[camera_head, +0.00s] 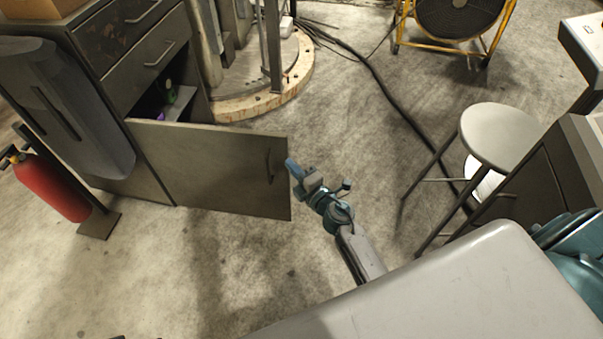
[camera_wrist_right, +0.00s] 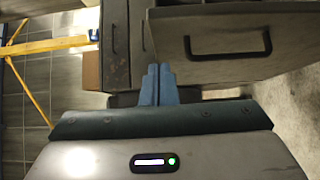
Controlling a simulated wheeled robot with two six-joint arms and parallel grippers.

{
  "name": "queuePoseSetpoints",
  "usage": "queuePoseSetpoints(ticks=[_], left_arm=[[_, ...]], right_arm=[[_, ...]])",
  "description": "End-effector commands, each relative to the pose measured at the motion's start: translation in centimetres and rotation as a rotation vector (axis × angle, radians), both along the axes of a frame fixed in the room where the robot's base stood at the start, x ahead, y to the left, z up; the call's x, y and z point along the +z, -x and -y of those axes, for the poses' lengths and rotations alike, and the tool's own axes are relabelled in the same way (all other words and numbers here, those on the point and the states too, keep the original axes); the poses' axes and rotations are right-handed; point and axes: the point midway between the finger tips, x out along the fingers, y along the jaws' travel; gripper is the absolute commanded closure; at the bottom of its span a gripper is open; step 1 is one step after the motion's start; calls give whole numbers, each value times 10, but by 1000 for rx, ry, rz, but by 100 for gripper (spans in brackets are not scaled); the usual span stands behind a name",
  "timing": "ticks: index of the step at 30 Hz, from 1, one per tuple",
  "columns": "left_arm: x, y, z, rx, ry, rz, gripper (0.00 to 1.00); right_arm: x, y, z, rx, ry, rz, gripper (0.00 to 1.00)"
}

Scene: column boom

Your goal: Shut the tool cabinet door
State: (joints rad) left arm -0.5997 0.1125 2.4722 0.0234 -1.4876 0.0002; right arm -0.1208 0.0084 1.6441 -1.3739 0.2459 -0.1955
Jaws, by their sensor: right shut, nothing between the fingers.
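The tool cabinet (camera_head: 118,90) stands at the upper left of the head view, with drawers above an open lower compartment. Its grey door (camera_head: 215,165) stands wide open, swung out over the floor. A dark handle (camera_head: 269,166) is near the door's free edge. My right gripper (camera_head: 291,164) is shut and empty, its blue fingertips beside that free edge. In the right wrist view the shut fingers (camera_wrist_right: 158,72) point towards the edge of the door (camera_wrist_right: 215,62), with the handle (camera_wrist_right: 228,46) to their right. I cannot tell whether they touch the door. My left gripper is out of view.
A red fire extinguisher (camera_head: 50,185) stands left of the cabinet. A purple and a green item (camera_head: 169,92) are inside the compartment. A round stool (camera_head: 500,135) is at the right, a yellow-framed fan (camera_head: 458,20) at the back. A cable (camera_head: 385,90) crosses the floor.

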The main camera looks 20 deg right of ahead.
Motion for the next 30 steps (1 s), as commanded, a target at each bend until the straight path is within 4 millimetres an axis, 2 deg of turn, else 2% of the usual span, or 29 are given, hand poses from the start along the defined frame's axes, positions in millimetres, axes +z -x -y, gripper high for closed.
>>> queuePoseSetpoints(ticks=[1,5,12,30], left_arm=[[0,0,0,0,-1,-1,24],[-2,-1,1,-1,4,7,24],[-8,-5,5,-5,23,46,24],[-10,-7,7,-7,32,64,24]], right_arm=[[1,-13,-3,0,0,2,100],[0,-38,-10,1,-1,2,100],[-1,-64,8,1,1,0,100],[0,-72,16,5,0,1,100]])
